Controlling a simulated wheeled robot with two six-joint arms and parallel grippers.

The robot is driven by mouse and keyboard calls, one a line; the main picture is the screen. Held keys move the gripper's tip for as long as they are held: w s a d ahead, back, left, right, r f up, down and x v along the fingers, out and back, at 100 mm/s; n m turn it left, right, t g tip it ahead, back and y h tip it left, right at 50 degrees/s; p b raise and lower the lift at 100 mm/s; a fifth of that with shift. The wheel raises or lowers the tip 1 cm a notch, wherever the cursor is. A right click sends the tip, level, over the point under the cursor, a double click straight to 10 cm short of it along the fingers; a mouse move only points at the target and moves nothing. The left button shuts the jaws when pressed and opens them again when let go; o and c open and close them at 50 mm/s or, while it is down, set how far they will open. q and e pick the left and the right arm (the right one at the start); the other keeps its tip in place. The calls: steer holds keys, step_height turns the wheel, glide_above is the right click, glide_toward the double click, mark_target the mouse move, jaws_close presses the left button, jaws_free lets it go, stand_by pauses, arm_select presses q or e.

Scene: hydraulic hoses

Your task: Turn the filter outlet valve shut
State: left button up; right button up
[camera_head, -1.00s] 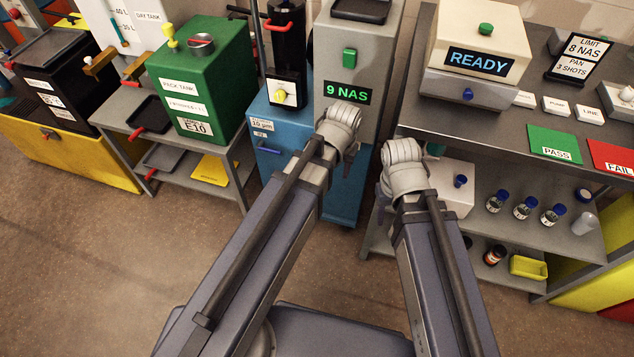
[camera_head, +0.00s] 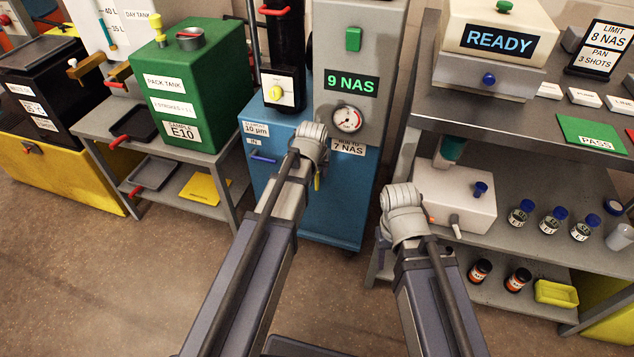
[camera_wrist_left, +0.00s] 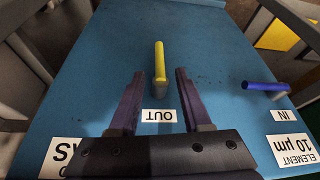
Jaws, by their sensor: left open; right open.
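The outlet valve is a yellow lever (camera_wrist_left: 159,62) by the OUT label (camera_wrist_left: 159,116) on the blue filter cabinet (camera_head: 330,215). In the left wrist view its long side runs up and down the picture. A bit of it shows below my left wrist in the head view (camera_head: 317,181). My left gripper (camera_wrist_left: 160,74) is open, with its fingers on either side of the lever's line; I cannot tell whether they touch it. My right gripper (camera_head: 388,235) is apart from the cabinet, before the bench at right; its fingers are mostly hidden, and it is open.
A blue inlet lever (camera_wrist_left: 264,86) lies crosswise near the IN label (camera_wrist_left: 284,115). Above are a 9 NAS display (camera_head: 351,84) and a gauge (camera_head: 347,118). A green pack tank (camera_head: 190,85) stands left. The right bench (camera_head: 540,165) holds bottles on its shelf. Floor is clear at front left.

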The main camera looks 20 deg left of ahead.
mark_target(317, 178)
arm_select(q)
steer(key=b+x, duration=0.6)
steer(key=x, duration=0.1)
steer(key=shift+f+b, duration=0.35)
steer(key=shift+r, duration=0.1)
jaws_close()
stand_by(1.1)
